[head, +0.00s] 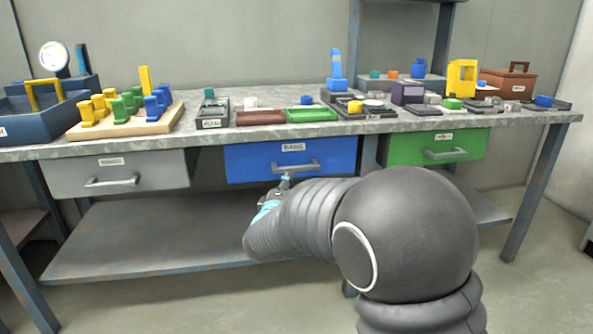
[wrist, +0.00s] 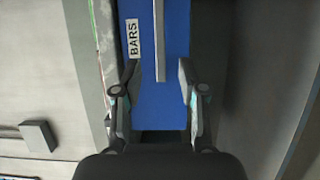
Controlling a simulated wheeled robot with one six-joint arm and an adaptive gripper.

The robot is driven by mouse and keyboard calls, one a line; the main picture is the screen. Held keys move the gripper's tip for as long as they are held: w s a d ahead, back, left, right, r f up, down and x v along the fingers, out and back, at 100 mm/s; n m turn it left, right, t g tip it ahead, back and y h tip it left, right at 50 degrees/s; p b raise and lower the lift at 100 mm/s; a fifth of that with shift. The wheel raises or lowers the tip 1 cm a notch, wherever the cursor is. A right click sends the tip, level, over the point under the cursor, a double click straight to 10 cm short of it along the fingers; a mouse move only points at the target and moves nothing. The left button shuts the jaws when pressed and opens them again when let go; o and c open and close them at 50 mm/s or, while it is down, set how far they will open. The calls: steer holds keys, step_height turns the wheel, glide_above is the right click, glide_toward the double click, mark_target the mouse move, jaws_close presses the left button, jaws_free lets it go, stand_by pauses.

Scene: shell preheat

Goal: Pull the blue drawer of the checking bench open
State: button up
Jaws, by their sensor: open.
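The blue drawer (head: 246,163) is in the middle of the bench front, between a grey and a green drawer, and looks shut. Its grey bar handle (head: 297,167) sits below a white label. My gripper (head: 286,180) shows small in the head view, just below the handle's left part and partly hidden by my arm. In the wrist view my gripper (wrist: 157,75) is open, its fingers apart before the blue front (wrist: 178,30). The handle (wrist: 160,45) runs in between the fingertips in that picture, with a clear gap on both sides. I cannot tell the depth between them.
The bench top (head: 218,140) carries trays, coloured blocks and a wooden peg board (head: 125,120). A grey drawer (head: 120,173) is on the left and a green drawer (head: 410,148) on the right. A lower shelf (head: 160,240) lies under the bench and looks bare.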

mark_target(296, 170)
steer(key=w, duration=0.7)
steer(key=w+d, duration=0.1)
steer(key=w, duration=0.2)
steer(key=shift+w+d, duration=0.1)
steer(key=shift+w, duration=0.25)
jaws_close()
